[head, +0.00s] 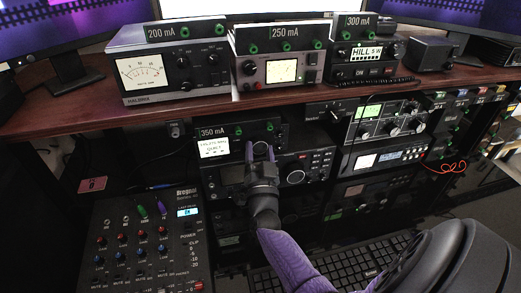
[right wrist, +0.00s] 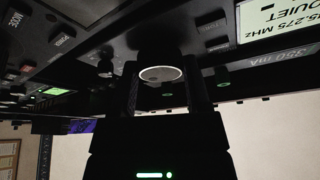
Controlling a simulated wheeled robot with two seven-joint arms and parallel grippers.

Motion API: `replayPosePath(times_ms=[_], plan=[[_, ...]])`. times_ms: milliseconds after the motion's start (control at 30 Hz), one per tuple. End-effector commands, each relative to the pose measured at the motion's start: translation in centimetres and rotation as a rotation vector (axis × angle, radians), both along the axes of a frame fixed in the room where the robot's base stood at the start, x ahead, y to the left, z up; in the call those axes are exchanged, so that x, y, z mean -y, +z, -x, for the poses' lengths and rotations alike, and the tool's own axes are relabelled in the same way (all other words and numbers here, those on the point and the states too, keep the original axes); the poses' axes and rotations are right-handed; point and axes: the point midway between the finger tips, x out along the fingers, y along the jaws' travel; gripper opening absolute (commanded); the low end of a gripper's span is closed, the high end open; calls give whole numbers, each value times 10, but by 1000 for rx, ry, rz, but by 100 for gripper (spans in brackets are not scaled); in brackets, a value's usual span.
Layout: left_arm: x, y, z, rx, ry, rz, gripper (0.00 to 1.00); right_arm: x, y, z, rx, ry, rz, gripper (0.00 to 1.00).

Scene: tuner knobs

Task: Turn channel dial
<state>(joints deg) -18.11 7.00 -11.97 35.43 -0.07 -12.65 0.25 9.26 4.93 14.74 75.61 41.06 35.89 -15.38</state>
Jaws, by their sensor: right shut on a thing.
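The radio labelled 350 mA (head: 213,132) sits on the shelf under the desk top, with a lit white display (head: 213,148) at its left. My right gripper (head: 260,152) reaches up to the front of this radio, right of the display. In the right wrist view a round dark dial (right wrist: 160,74) with a pale face sits between the two fingers, and the gripper is shut on it. Which way the dial points cannot be told. My left gripper is not in view.
Radios labelled 200 mA (head: 170,72), 250 mA (head: 278,68) and 300 mA (head: 365,62) stand on the wooden desk top. More radio units (head: 385,120) are stacked at the right. A mixer (head: 140,250) lies at lower left and a keyboard (head: 345,262) below my right arm.

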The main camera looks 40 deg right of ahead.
Motion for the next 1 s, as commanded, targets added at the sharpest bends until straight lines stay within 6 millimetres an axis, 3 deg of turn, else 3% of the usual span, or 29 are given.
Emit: replayPosePath(times_ms=[400, 933, 967, 1000], plan=[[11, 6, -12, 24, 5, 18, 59, -1, 0, -1, 86, 0, -159, 2], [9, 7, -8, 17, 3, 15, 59, -1, 0, 0, 98, 1, -181, 2], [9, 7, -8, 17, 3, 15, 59, -1, 0, 0, 98, 1, -181, 63], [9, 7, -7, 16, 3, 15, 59, -1, 0, 0, 97, 0, -180, 71]])
